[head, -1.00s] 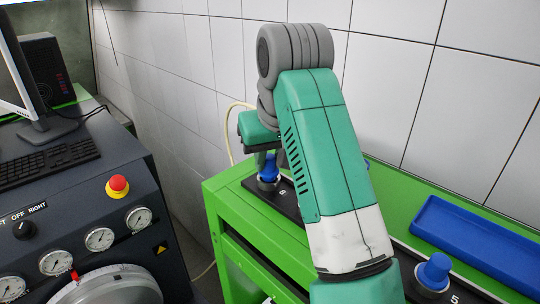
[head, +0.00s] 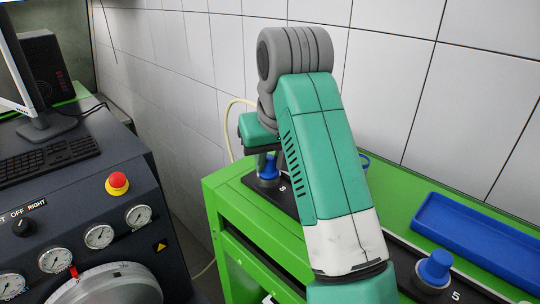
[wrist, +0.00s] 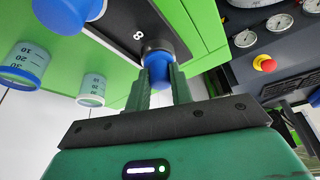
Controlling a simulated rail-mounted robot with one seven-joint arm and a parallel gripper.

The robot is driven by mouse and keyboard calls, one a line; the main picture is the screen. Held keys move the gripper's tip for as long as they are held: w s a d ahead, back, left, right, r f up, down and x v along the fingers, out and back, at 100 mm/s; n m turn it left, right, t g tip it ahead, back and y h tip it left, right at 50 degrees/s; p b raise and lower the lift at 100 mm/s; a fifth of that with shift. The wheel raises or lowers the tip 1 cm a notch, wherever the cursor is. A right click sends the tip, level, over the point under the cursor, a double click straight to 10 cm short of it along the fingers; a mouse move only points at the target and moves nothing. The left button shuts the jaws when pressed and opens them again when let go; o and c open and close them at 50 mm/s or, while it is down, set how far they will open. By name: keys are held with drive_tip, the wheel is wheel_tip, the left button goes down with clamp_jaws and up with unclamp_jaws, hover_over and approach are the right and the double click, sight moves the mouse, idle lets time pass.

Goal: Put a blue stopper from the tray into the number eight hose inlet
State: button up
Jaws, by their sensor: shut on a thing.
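My gripper (wrist: 159,86) is shut on a blue stopper (wrist: 158,68), held between its two green fingers. The stopper is at the grey ring of the inlet (wrist: 157,47) next to the number 8 on the black plate (wrist: 118,18) in the wrist view. How deep it sits cannot be told. In the head view the stopper (head: 268,168) stands upright over the inlet, under my gripper (head: 265,152). The blue tray (head: 478,240) lies at the right on the green bench; no stopper shows in its visible part.
Another blue stopper (head: 435,268) sits in the inlet marked 5. Graduated beakers (wrist: 25,65) stand near the plate in the wrist view. A dark console (head: 75,220) with gauges and a red button (head: 117,182) is at the left. A tiled wall (head: 400,70) rises behind the bench.

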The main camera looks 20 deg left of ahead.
drive_tip(key=o, duration=0.7)
drive_tip(key=shift+f, duration=0.1)
drive_tip(key=shift+c, duration=0.2)
drive_tip(key=v, duration=1.1)
